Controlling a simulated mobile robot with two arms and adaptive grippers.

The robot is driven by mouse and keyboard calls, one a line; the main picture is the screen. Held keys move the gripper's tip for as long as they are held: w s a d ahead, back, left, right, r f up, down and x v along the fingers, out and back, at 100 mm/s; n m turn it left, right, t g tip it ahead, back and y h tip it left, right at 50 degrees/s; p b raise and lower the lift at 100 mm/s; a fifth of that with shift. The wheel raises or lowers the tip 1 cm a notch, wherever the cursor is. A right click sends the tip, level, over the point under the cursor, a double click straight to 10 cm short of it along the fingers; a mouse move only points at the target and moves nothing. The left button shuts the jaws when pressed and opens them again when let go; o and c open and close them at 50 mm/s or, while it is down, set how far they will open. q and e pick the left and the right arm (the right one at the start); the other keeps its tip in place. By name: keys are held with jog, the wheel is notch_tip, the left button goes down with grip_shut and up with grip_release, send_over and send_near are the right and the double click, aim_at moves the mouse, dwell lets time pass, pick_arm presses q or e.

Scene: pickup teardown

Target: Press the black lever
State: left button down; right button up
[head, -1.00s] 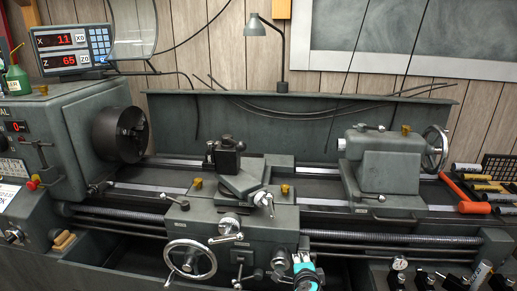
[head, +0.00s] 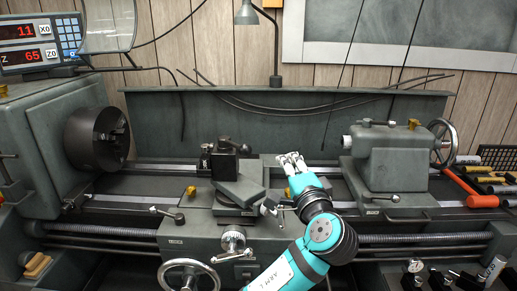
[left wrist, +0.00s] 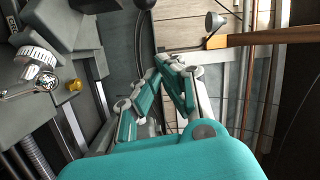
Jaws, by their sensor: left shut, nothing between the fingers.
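A tool post (head: 226,160) stands on the lathe carriage, with a short dark lever (head: 243,149) at its top right ending in a black knob. I cannot tell for certain that this is the black lever of the task. My left gripper (head: 291,159), teal and grey, is shut and empty. In the head view it is above the carriage, to the right of the tool post, apart from the dark lever. In the left wrist view its fingertips (left wrist: 165,62) are together in front of the wall. My right gripper is not in view.
The chuck (head: 97,138) is at left and the tailstock (head: 390,160) at right. A metal carriage lever (head: 168,213) and a handwheel (head: 188,276) stick out at the front. A lamp (head: 247,14) stands behind the splash guard (head: 300,130). Tools lie at far right.

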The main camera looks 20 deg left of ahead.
pick_arm(q)
jog(key=w+a+p, duration=0.4)
jog(key=w+a, duration=0.1)
jog(key=a, duration=0.2)
jog(key=shift+w+a+f+p, duration=0.15)
jog(key=shift+w+a+p, duration=0.2)
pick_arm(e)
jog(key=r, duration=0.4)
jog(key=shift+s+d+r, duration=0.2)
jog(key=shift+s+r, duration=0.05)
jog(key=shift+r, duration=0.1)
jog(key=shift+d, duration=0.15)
